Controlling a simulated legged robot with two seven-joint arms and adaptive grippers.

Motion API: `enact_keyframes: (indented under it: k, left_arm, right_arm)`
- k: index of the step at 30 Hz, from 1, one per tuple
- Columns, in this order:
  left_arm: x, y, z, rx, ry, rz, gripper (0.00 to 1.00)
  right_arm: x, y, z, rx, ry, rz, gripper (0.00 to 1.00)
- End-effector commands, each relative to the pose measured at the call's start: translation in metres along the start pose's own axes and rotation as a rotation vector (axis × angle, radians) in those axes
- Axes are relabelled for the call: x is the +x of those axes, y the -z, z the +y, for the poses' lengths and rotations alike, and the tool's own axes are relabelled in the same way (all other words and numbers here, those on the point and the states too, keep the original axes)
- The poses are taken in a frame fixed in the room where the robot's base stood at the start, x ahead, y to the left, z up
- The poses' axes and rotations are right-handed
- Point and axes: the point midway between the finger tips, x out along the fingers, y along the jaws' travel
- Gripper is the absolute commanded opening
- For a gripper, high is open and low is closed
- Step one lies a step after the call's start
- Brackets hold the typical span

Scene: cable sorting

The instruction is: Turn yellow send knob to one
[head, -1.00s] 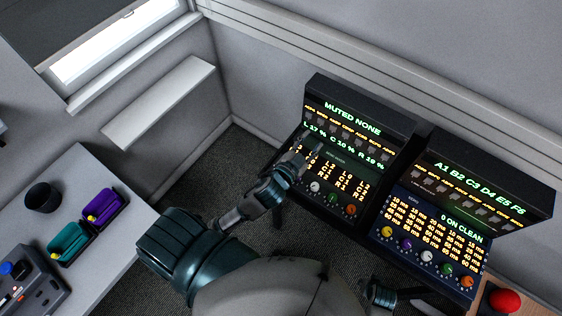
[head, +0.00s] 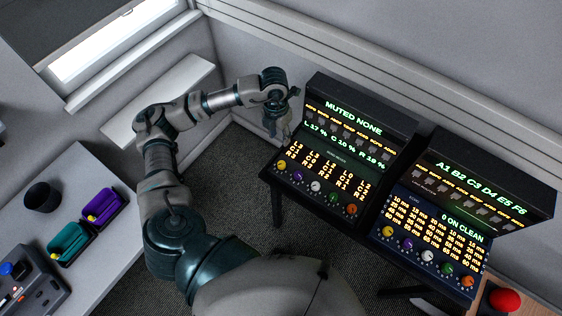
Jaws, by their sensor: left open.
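Two yellow knobs show in the head view, and I cannot tell which is the send knob. One yellow knob (head: 282,164) is at the left end of the knob row on the left console (head: 318,168). The other yellow knob (head: 387,231) is at the left end of the row on the right console (head: 378,217). My left gripper (head: 277,128) is open and empty. It hangs fingers down beside the left console's upper left side, apart from both yellow knobs. The knobs' pointer marks are too small to read. My right gripper is not in view.
The left display (head: 312,83) reads MUTED NONE; the right reads 0 ON CLEAN. Purple, white, green and orange knobs follow each yellow one. A red button (head: 504,300) is at bottom right. A grey table (head: 75,165) at left holds teal and purple trays and a dark cup.

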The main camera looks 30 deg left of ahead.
Motion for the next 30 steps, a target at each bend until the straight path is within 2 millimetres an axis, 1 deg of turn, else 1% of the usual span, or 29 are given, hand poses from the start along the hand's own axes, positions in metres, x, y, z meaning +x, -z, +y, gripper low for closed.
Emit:
enact_keyframes:
  k: [2,5,8,18,21,25,30]
  left_arm:
    - [0.004,0.001,0.005,-0.009,-0.020,0.006,0.43]
    - [0.018,0.001,0.005,-0.009,-0.021,0.008,0.43]
    - [0.038,0.001,0.004,-0.007,-0.019,0.009,0.43]
    - [0.119,0.002,0.005,-0.006,-0.016,0.008,0.43]
    - [0.139,0.002,0.006,-0.006,-0.016,0.008,0.43]
    - [0.159,0.002,0.006,-0.005,-0.015,0.007,0.43]
    - [0.170,0.001,0.007,-0.005,-0.016,0.004,0.43]
  right_arm:
    - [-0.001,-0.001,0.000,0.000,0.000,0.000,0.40]
    - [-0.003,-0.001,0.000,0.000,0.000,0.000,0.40]
    - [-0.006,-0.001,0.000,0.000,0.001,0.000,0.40]
    - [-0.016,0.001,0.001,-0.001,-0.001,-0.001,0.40]
    - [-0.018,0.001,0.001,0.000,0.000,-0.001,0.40]
    - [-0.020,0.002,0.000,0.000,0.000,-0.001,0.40]
    - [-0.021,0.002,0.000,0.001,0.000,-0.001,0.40]
